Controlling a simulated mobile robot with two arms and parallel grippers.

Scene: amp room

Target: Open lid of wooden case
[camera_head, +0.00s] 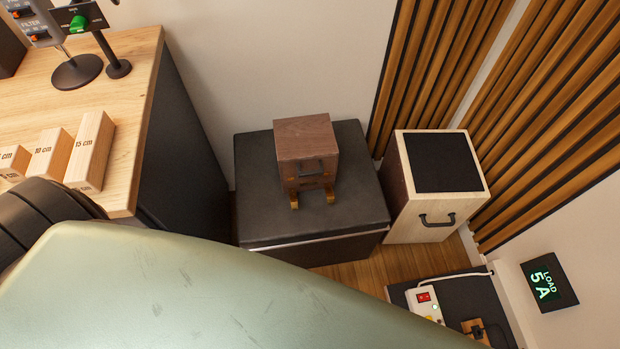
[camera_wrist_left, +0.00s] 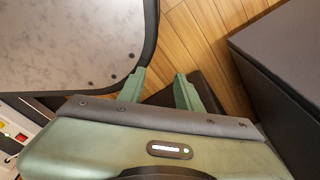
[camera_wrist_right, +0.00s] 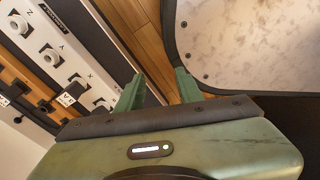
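The small brown wooden case (camera_head: 306,143) stands on a black box in the middle of the head view. Its lid looks closed. A dark handle and brass-coloured fittings (camera_head: 328,196) are on its front side. Neither gripper shows in the head view, and the case shows in neither wrist view. My left gripper (camera_wrist_left: 160,83) is open and empty above the wood floor in the left wrist view. My right gripper (camera_wrist_right: 158,84) is open and empty above the floor in the right wrist view.
The black box (camera_head: 260,215) carries the case. A pale cabinet (camera_head: 410,215) with a dark top stands to its right. A wooden desk (camera_head: 135,65) with marked blocks is at left. A power strip (camera_head: 425,302) lies front right. A panel with knobs (camera_wrist_right: 55,57) is near my right gripper.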

